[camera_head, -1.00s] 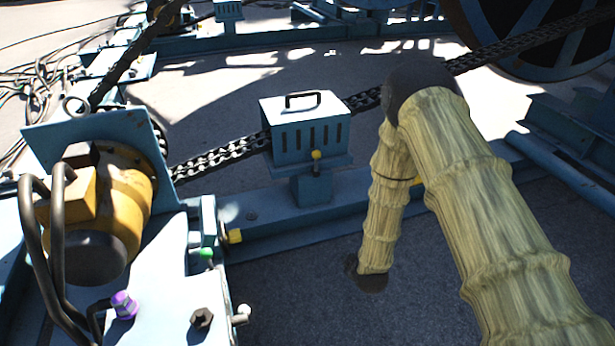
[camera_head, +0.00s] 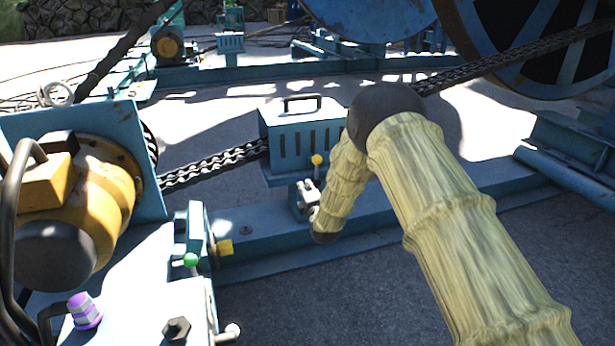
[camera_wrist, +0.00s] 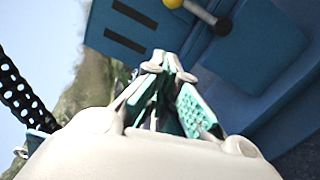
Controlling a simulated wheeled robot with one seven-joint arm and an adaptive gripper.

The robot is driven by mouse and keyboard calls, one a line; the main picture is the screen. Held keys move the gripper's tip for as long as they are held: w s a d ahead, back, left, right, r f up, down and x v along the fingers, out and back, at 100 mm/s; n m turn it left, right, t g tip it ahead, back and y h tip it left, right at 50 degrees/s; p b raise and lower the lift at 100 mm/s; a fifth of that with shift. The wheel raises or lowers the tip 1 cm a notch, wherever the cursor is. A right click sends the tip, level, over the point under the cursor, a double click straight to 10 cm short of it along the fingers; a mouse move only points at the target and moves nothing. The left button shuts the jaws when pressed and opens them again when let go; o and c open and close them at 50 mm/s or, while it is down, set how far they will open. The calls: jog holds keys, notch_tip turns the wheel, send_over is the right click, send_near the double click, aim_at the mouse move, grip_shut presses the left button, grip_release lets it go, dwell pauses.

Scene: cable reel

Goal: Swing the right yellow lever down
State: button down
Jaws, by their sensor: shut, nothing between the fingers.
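A lever with a yellow ball knob (camera_head: 317,160) stands upright on the front of a blue slotted box (camera_head: 300,135) in the head view. In the wrist view its yellow knob (camera_wrist: 173,3) is at the top edge, with a grey rod running right to a dark pivot. My gripper (camera_head: 306,200) is just below the lever in the head view, partly hidden by my arm. In the wrist view my gripper (camera_wrist: 169,64) is shut and empty, its tips apart from the knob and rod.
A chain (camera_head: 215,163) runs into the box, and a blue beam (camera_head: 270,240) lies beneath it. A yellow motor (camera_head: 80,195) and green-knobbed lever (camera_head: 191,260) are at left. A large reel (camera_head: 540,40) stands at back right.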

aim_at(317, 169)
jog(key=shift+r, duration=0.15)
jog(key=shift+w, duration=0.15)
jog(key=w+b, duration=0.5)
jog(key=w, duration=0.6)
jog(key=shift+w+d+r+b, duration=0.2)
jog(key=shift+d+r+b, duration=0.2)
jog(key=shift+w+d+r+m+p, duration=0.1)
jog(key=shift+d+r+m+p, duration=0.15)
jog(key=shift+p, duration=0.4)
